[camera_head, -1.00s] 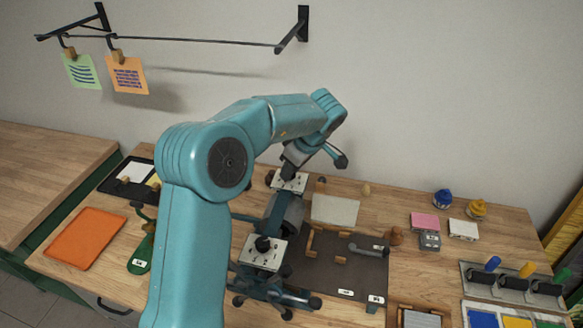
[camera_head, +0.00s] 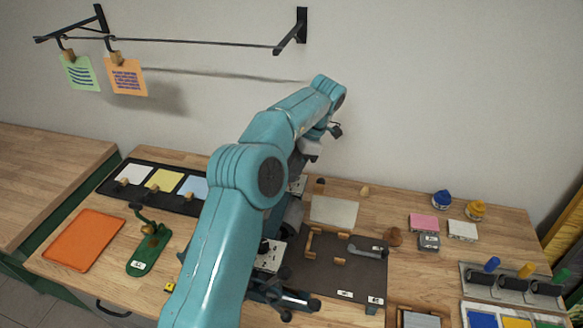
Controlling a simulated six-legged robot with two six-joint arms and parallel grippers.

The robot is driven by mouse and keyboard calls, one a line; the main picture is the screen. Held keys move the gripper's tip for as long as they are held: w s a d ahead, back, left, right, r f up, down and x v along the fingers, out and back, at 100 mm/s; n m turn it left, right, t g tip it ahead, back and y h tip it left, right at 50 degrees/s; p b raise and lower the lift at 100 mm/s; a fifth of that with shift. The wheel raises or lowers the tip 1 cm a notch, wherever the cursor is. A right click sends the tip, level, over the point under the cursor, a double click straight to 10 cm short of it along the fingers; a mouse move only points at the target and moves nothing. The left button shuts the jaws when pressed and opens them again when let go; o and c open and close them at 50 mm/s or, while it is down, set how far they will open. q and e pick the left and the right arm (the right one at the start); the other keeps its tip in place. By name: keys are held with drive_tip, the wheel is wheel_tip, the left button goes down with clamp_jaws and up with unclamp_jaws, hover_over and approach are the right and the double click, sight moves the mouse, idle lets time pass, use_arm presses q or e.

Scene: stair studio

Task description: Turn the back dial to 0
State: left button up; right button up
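A dark machine with two pale dial plates stands at the middle of the bench. The back dial plate (camera_head: 297,186) shows only as a small strip beside my arm; its knob and its reading are hidden. The front dial plate (camera_head: 273,256) is partly covered by my arm, and its dark knob shows at the left edge. My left arm reaches across from the lower left. Its gripper (camera_head: 335,130) is beyond and above the back dial, near the wall, apart from the machine. Its fingers are mostly hidden. My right gripper is not in view.
An orange tray (camera_head: 84,240) and a green stand (camera_head: 147,256) lie to the left. A black tray with coloured cards (camera_head: 163,180) is behind them. A dark mat (camera_head: 345,275) with wooden pieces lies right of the machine. Ink pots (camera_head: 442,199) stand further right.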

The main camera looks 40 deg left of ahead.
use_arm(q)
drive_tip(key=n+h, duration=0.1)
drive_tip(key=n, duration=0.4)
drive_tip(key=shift+a+g+h, duration=0.15)
drive_tip(key=shift+g+h, duration=0.15)
drive_tip(key=shift+h, duration=0.1)
drive_tip(key=shift+n, duration=0.3)
drive_tip(key=o, duration=1)
drive_tip(key=shift+o, duration=0.2)
